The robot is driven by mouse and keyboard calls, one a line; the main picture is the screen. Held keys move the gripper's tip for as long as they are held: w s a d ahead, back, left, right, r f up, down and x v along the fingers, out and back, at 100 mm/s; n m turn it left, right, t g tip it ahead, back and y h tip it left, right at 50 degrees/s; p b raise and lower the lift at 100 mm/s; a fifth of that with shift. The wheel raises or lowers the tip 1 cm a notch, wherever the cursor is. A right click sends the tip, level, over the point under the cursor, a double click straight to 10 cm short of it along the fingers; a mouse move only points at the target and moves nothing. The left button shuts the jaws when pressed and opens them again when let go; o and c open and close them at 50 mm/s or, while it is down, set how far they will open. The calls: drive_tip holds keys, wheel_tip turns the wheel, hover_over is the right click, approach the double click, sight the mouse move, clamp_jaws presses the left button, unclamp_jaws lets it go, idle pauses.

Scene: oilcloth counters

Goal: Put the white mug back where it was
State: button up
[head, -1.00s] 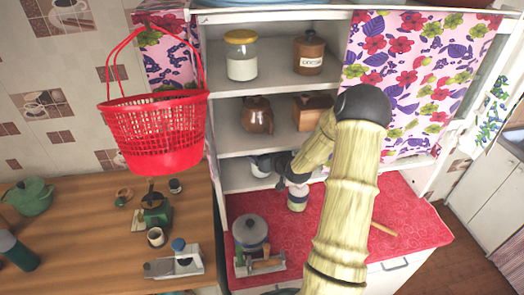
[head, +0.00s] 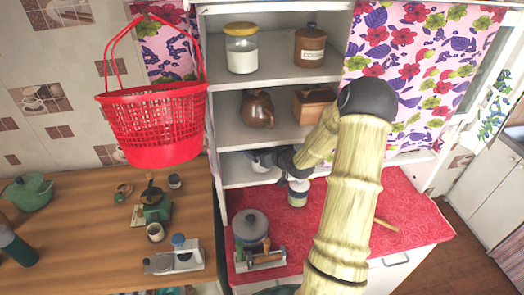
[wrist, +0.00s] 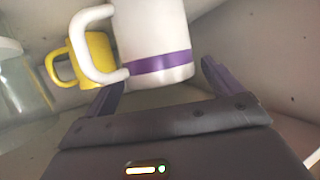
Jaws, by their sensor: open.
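The white mug (wrist: 152,35) has a purple band near its base and its handle to the left. In the wrist view it is upright, just ahead of or between the fingertips; I cannot tell which. My gripper (wrist: 163,72) is open, with one finger to each side of the mug's lower part and a visible gap on the right. A yellow mug (wrist: 98,60) stands behind and left of the white one, partly hidden. In the head view my arm reaches into the lowest shelf bay (head: 238,171), and the mug cannot be clearly made out there.
A glass vessel (wrist: 22,85) is at the left in the wrist view. A brown jug (head: 258,111) and a wooden box (head: 313,104) stand on the shelf above. A jar (head: 298,193) is on the red counter (head: 400,205) below my arm. A red basket (head: 152,125) hangs left.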

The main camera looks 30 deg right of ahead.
drive_tip(key=s+d+b, duration=0.1)
drive_tip(key=s+b, duration=0.3)
drive_tip(key=s, duration=0.8)
drive_tip(key=shift+d, duration=0.15)
drive_tip(key=shift+s, duration=0.1)
drive_tip(key=s+a+g, duration=0.5)
drive_tip(key=s+a, duration=0.2)
drive_tip(key=a, duration=0.2)
drive_tip(key=s+a+m+g+h, duration=0.1)
drive_tip(key=s+a+g, duration=0.4)
drive_tip(key=a, duration=0.5)
drive_tip(key=shift+s+a+r+g, duration=0.2)
drive_tip(key=shift+s+a+g, duration=0.15)
drive_tip(key=shift+s, duration=0.7)
